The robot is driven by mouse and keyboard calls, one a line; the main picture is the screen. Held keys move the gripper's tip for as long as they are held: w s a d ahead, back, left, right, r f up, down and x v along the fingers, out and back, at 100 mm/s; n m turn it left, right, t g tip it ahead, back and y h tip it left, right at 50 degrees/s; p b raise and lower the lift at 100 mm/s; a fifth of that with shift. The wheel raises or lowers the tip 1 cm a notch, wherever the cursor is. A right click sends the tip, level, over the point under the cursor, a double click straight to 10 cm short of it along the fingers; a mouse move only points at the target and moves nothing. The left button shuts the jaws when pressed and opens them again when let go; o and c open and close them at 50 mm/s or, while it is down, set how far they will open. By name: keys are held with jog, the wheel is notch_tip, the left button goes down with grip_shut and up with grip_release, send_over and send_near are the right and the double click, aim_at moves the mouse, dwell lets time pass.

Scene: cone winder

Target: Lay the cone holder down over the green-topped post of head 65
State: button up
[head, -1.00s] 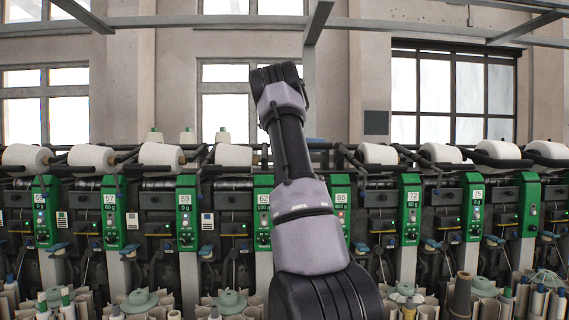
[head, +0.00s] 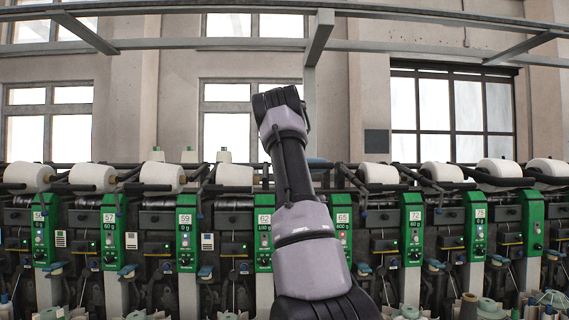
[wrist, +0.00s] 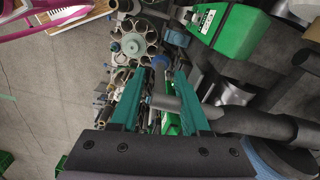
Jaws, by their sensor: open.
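The green panel of head 65 (head: 343,222) shows just right of my arm in the head view, its left side partly covered. A light post below it is mostly hidden by my arm. In the wrist view my gripper (wrist: 159,82) has two teal fingers, apart. A grey cylinder (wrist: 173,103) lies across the space between them and joins a dark bar (wrist: 255,122) at right. Whether this is the cone holder, and whether the fingers touch it, I cannot tell. A green box with a white label (wrist: 226,32) is beyond the fingers to the upper right. My gripper is hidden in the head view.
Neighbouring heads 62 (head: 264,230) and 72 (head: 412,228) flank head 65. White yarn cones (head: 378,174) line the machine top. In the wrist view a round magazine of tubes (wrist: 133,45) lies beyond the fingers.

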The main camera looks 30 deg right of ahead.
notch_tip(320, 180, up, 8)
jog(key=shift+f, duration=0.25)
jog(key=shift+r, duration=0.25)
dwell(1.1)
jog(key=shift+s+a+r, duration=0.15)
jog(key=shift+a+r, duration=0.05)
jog(key=s+a+n+t+y, duration=0.1)
jog(key=s+a+n+t, duration=0.1)
jog(key=s+a+n, duration=0.55)
jog(key=s+a+n+t, duration=0.2)
jog(key=s+a+n, duration=0.2)
jog(key=s+a, duration=0.6)
jog(key=s+a+f+n+t, duration=0.1)
jog(key=s+a+f+n, duration=0.2)
jog(key=s+a+f, duration=0.3)
jog(key=s+a+f+n+t+y, duration=0.1)
jog(key=s+a+f+n+t, duration=0.1)
jog(key=s+a+f, duration=0.4)
jog(key=a+f+n, duration=0.1)
jog(key=a+f, duration=0.1)
jog(key=a, duration=0.3)
jog(key=shift+s+f, duration=0.2)
jog(key=shift+f, duration=0.05)
